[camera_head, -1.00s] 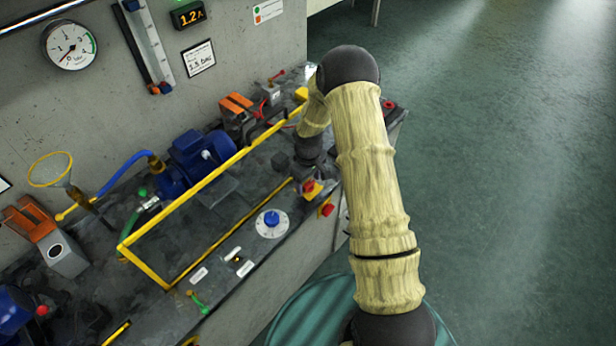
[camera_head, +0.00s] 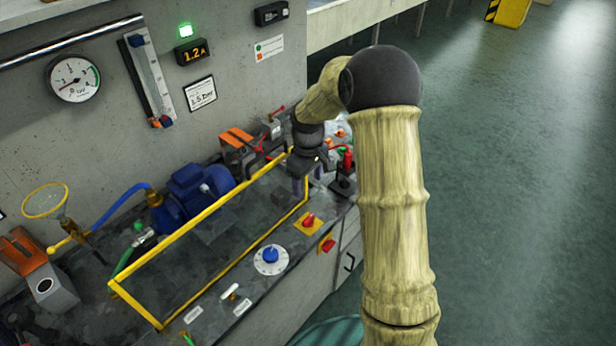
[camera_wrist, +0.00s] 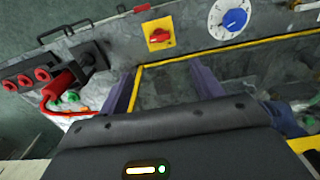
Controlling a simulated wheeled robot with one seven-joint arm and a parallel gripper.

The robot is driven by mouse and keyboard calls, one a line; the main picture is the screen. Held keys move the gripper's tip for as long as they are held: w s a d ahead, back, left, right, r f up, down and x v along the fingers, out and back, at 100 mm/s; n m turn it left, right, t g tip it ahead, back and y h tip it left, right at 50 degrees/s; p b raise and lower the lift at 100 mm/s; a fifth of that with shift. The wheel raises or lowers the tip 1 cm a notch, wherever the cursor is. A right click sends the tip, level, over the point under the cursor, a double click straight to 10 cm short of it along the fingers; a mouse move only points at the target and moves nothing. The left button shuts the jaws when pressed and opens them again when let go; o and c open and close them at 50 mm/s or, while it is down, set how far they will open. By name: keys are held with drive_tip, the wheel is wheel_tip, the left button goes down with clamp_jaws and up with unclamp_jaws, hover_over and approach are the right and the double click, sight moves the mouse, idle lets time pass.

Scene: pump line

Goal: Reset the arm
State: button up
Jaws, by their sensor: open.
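My arm rises at the right of the head view and bends over at its dark joint toward the bench. My gripper (camera_head: 305,185) hangs above the right end of the yellow-framed area, partly hidden by its own wrist. In the wrist view my gripper (camera_wrist: 160,92) shows two dark fingers spread apart, with nothing between them. Beyond the fingers lies the yellow frame (camera_wrist: 215,52) on the bench top. The red switch on its yellow plate (camera_wrist: 159,35) and the blue dial (camera_wrist: 234,19) lie beyond the fingers, apart from them.
A blue pump motor (camera_head: 196,188), an orange-and-grey device (camera_head: 43,272) and a hoop on a stem (camera_head: 46,201) stand along the wall. Open floor (camera_head: 510,200) lies right.

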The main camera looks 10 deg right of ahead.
drive_tip(key=shift+r, duration=0.85)
drive_tip(key=s+r+m+t, duration=0.1)
drive_tip(key=s+r+m, duration=0.1)
drive_tip(key=s, duration=0.8)
drive_tip(key=s+r+m+t, duration=0.1)
drive_tip(key=s+m, duration=0.4)
drive_tip(key=s, duration=0.6)
drive_tip(key=shift+s+d+r+t, duration=0.25)
drive_tip(key=shift+s+r+t, duration=0.05)
drive_tip(key=shift+r, duration=0.6)
